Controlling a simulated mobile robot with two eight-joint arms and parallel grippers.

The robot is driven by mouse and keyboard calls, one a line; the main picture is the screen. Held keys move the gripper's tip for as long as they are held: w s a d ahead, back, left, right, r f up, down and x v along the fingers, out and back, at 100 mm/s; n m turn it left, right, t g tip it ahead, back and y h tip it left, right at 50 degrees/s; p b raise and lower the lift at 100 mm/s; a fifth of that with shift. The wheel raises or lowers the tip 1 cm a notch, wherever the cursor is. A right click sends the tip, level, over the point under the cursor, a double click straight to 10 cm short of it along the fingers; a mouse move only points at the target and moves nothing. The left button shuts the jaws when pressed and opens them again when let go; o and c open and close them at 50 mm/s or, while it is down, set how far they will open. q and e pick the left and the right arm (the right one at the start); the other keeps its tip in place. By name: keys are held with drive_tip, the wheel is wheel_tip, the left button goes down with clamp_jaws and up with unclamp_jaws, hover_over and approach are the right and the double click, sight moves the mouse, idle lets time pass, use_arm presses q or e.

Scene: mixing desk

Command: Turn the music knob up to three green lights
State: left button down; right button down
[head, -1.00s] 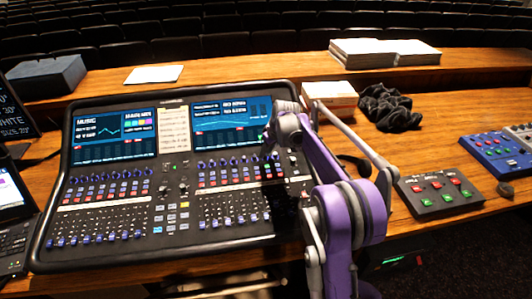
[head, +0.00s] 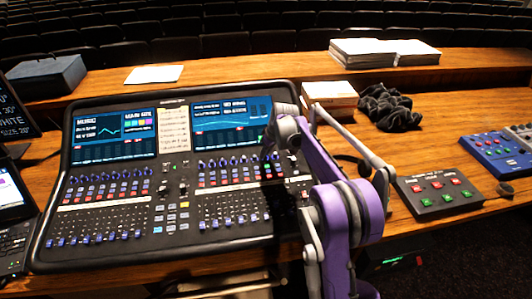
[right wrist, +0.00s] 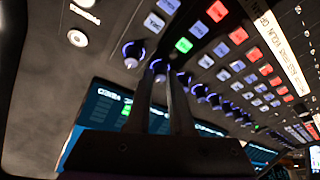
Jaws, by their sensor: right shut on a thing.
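The mixing desk (head: 180,190) has two lit screens, with rows of blue-ringed knobs, coloured buttons and faders below them. My right gripper (head: 266,154) reaches down to the knob row at the upper right of the desk. In the right wrist view its two fingers (right wrist: 161,72) are shut around a small knob (right wrist: 158,66). Another knob (right wrist: 133,52) is beside it on the left, and more run on to the right. A green button (right wrist: 183,45) is lit just above. I cannot read the knob's label. My left gripper is not in view.
A small box with red and green buttons (head: 438,193) is right of the desk. A laptop stands at the far left.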

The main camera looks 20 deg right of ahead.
drive_tip(key=shift+a+m+h+b, duration=0.15)
drive_tip(key=shift+m+h, duration=0.35)
drive_tip(key=shift+m, duration=1.05)
drive_tip(key=shift+m+h+b, duration=0.15)
drive_tip(key=shift+m+h, duration=0.35)
drive_tip(key=shift+m, duration=1.05)
drive_tip(key=c, duration=1.1)
unclamp_jaws()
drive_tip(key=v, duration=1.1)
drive_tip(key=shift+s+f, duration=0.1)
